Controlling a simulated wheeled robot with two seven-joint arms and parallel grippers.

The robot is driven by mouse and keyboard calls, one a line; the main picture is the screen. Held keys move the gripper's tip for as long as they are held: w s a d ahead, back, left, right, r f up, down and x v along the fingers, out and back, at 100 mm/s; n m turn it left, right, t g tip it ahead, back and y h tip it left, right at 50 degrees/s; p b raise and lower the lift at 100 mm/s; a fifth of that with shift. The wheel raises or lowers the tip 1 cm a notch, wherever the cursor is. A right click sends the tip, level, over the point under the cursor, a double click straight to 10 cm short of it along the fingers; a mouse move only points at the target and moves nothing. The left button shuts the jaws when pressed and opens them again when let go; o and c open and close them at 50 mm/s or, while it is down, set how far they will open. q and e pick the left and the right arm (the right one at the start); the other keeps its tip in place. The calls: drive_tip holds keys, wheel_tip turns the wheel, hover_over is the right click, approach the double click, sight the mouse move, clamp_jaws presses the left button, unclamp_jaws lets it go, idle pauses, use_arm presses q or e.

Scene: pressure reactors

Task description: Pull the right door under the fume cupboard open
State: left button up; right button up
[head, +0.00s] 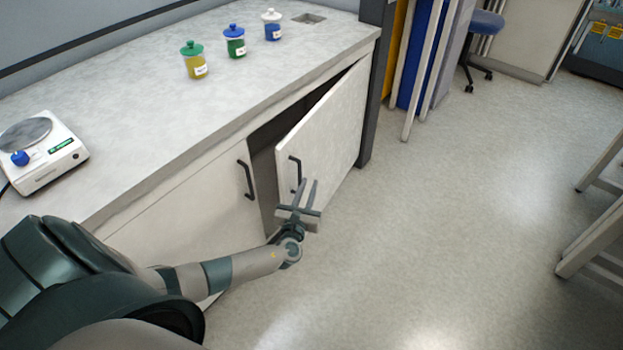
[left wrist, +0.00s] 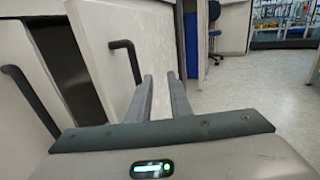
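The right door (head: 335,130) under the fume cupboard is a pale panel standing partly open, with a dark gap at its left edge. Its dark bar handle (head: 299,171) is near that edge; it also shows in the left wrist view (left wrist: 126,45). My left gripper (head: 307,183) is just in front of the door, close to the right side of the handle. Its fingers (left wrist: 160,77) are apart with nothing between them; the handle is outside them, to the left. My right gripper is not in view.
The shut left door (head: 185,215) has its own handle (head: 246,179). The floor (head: 450,220) to the right is clear; a bench stands farther right.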

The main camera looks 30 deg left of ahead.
use_arm(q)
drive_tip(key=x, duration=0.4)
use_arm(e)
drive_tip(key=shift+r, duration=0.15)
use_arm(q)
clamp_jaws()
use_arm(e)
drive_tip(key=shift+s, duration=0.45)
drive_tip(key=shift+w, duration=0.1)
